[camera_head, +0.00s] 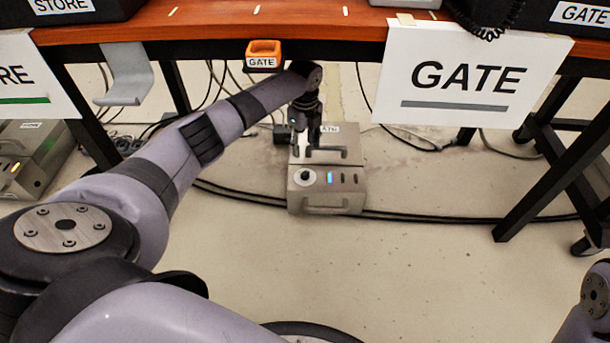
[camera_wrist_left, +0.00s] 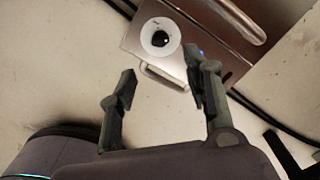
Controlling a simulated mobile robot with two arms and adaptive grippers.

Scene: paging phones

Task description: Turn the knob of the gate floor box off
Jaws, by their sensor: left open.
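The gate floor box (camera_head: 340,192) is a metal box on the floor under the table, its label partly hidden by my left gripper. Its knob (camera_head: 305,177) is black on a round white dial at the left of the front panel, beside a small lit blue display. In the left wrist view the knob (camera_wrist_left: 160,38) shows clearly, but its setting is too small to read. My left gripper (camera_head: 303,128) is over the rear of the box. In the wrist view its fingers (camera_wrist_left: 162,88) are spread and empty, with the knob beyond the fingertips. My right gripper is out of view.
The table edge (camera_head: 345,29) runs above my left arm, with a GATE sign (camera_head: 468,78) hanging from it and an orange tray (camera_head: 263,52). Black cables (camera_head: 450,219) run along the floor behind and beside the box. The floor in front is clear.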

